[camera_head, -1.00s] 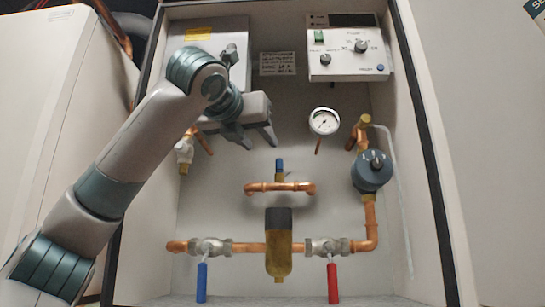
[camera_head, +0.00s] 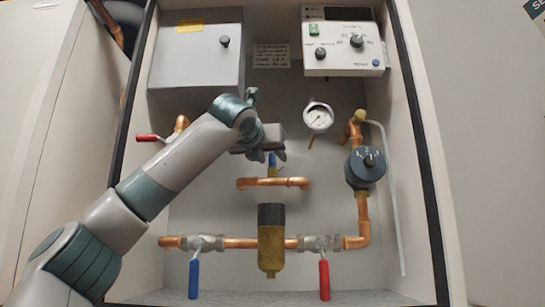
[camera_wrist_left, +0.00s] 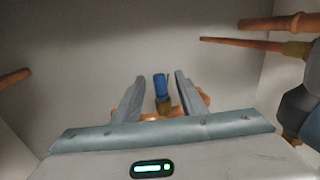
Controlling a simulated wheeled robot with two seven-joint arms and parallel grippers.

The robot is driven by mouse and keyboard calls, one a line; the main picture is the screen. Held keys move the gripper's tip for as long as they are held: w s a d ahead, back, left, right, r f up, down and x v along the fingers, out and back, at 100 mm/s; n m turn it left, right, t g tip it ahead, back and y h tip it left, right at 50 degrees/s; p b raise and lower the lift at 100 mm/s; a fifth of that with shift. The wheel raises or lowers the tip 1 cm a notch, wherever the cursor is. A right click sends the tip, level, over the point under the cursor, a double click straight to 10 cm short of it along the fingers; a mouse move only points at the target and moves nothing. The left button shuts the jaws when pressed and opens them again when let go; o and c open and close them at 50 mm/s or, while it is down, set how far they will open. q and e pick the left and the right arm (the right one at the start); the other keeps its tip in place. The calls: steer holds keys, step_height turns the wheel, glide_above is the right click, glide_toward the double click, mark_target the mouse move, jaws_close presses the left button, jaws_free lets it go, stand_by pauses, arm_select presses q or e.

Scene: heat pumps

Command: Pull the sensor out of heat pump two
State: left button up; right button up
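The sensor (camera_head: 272,163) is a small blue-topped piece standing upright on a brass fitting, on a short bent copper pipe (camera_head: 288,183) in the middle of the open cabinet. My left gripper (camera_head: 268,155) is right above it in the head view, partly covering its top. In the left wrist view the sensor (camera_wrist_left: 160,86) shows between the two spread fingers of my left gripper (camera_wrist_left: 156,84), with a gap on each side. The left gripper is open and empty. My right gripper is not in view.
Below are a dark-topped brass filter (camera_head: 271,245), a blue-handled valve (camera_head: 194,277) and a red-handled valve (camera_head: 324,278). A gauge (camera_head: 318,118) and a dark round pump (camera_head: 365,167) are at right. A control panel (camera_head: 343,48) and grey box (camera_head: 196,62) are above.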

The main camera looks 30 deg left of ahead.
mark_target(272, 153)
arm_select(q)
steer(key=shift+x, duration=0.95)
steer(key=shift+c, duration=0.7)
jaws_close()
steer(key=shift+r, duration=0.1)
steer(key=shift+r+p, duration=1.5)
steer(key=shift+p, duration=0.8)
steer(key=shift+s, duration=0.15)
steer(key=s+d+b, duration=0.3)
steer(key=s+d, duration=0.5)
steer(key=s, duration=0.5)
steer(key=shift+s+d, duration=0.2)
